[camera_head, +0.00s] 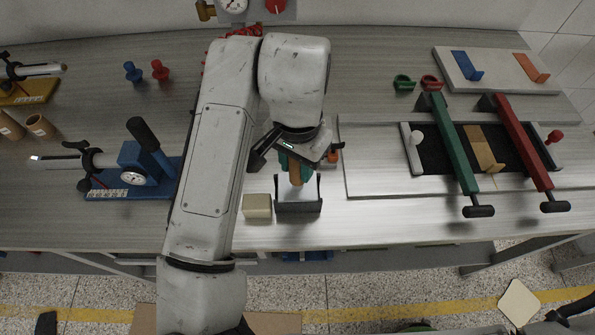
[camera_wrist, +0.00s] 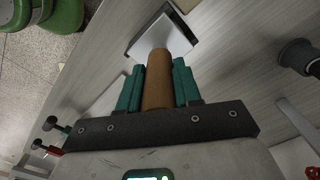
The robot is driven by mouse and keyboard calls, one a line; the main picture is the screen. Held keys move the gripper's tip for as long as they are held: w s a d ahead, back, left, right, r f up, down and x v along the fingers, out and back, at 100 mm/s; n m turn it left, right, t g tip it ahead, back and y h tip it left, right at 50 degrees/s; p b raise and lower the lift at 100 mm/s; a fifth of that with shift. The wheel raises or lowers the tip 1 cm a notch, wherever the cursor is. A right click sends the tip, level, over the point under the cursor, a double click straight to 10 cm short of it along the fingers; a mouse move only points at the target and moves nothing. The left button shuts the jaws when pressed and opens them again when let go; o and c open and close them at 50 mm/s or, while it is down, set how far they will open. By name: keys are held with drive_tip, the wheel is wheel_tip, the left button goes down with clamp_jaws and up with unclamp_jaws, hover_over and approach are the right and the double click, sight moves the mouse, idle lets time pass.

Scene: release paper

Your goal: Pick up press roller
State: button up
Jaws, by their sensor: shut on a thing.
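The press roller shows as a brown cylindrical handle (camera_head: 296,174) below my gripper, above a dark U-shaped bracket (camera_head: 298,207). My gripper (camera_head: 294,165) points down at the bench's front middle. In the wrist view its two teal fingers (camera_wrist: 158,82) are shut on the brown handle (camera_wrist: 157,78), one on each side.
A beige block (camera_head: 257,207) stands just left of the bracket. A blue-based device with a gauge (camera_head: 132,177) is farther left. To the right, a tray (camera_head: 375,188) carries a green bar (camera_head: 452,145) and a red bar (camera_head: 520,145). The bench's front edge is close.

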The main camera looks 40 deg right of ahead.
clamp_jaws()
drive_tip(key=shift+r, duration=0.15)
